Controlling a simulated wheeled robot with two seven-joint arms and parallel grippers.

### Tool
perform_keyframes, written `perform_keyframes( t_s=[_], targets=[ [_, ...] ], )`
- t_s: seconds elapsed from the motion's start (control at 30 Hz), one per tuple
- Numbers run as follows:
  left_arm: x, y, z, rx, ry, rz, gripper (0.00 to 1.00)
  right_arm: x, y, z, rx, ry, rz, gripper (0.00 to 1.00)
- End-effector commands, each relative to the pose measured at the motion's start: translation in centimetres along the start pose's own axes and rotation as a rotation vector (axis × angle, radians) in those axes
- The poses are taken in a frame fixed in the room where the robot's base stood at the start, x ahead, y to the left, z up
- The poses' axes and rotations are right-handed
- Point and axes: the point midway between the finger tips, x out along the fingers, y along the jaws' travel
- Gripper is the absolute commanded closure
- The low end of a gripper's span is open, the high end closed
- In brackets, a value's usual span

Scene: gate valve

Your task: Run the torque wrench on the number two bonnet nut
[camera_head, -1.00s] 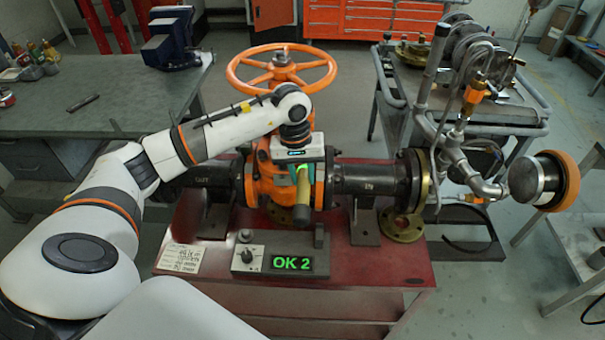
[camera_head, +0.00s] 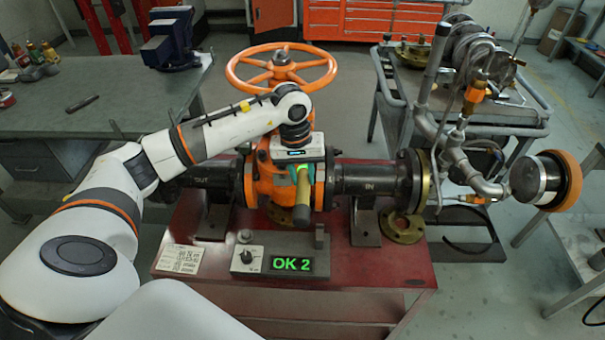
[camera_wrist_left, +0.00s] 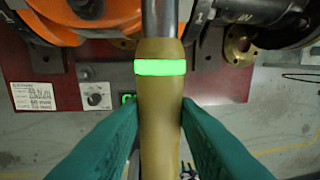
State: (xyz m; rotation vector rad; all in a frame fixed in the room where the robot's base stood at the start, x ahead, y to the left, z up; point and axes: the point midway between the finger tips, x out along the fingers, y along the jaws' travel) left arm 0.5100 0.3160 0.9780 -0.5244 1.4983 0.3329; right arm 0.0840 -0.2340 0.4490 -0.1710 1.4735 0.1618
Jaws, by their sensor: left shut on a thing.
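My left gripper (camera_head: 303,184) is shut on the yellow-brown handle of the torque wrench (camera_head: 302,208), in front of the orange gate valve (camera_head: 264,178). In the left wrist view, two green fingers (camera_wrist_left: 160,135) press on both sides of the wrench handle (camera_wrist_left: 160,110), which has a lit green band. The wrench's grey shaft runs up out of that view, so its head and the nut are not visible there. In the head view my wrist hides the bonnet nuts. A display (camera_head: 291,264) below the valve reads "OK 2" in green. My right gripper is not in view.
An orange handwheel (camera_head: 281,68) tops the valve. Black flanged pipes (camera_head: 365,180) extend to both sides above the red bench (camera_head: 350,270). A label card (camera_head: 180,259) and a knob box (camera_head: 248,259) sit at the front. A cart with piping (camera_head: 450,100) stands to the right.

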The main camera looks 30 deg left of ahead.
Motion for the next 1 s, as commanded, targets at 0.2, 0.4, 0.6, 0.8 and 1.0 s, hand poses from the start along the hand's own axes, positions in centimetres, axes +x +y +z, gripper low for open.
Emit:
perform_keyframes(
  t_s=[0.2,0.4,0.6,0.8,1.0],
  targets=[
    [-0.11,-0.07,0.09,0.000,-0.004,-0.004,1.00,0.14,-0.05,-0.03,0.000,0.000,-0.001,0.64],
    [0.12,-0.03,0.09,0.000,-0.004,-0.003,1.00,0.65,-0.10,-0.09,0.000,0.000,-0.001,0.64],
    [0.13,-0.03,0.07,0.000,-0.004,-0.003,1.00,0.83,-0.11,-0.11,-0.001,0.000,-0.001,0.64],
    [0.09,-0.04,0.07,0.000,-0.003,-0.003,1.00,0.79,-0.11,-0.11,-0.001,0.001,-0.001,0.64],
    [0.16,-0.04,0.08,0.000,-0.003,-0.004,1.00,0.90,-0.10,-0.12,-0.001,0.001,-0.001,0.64]
  ],
)
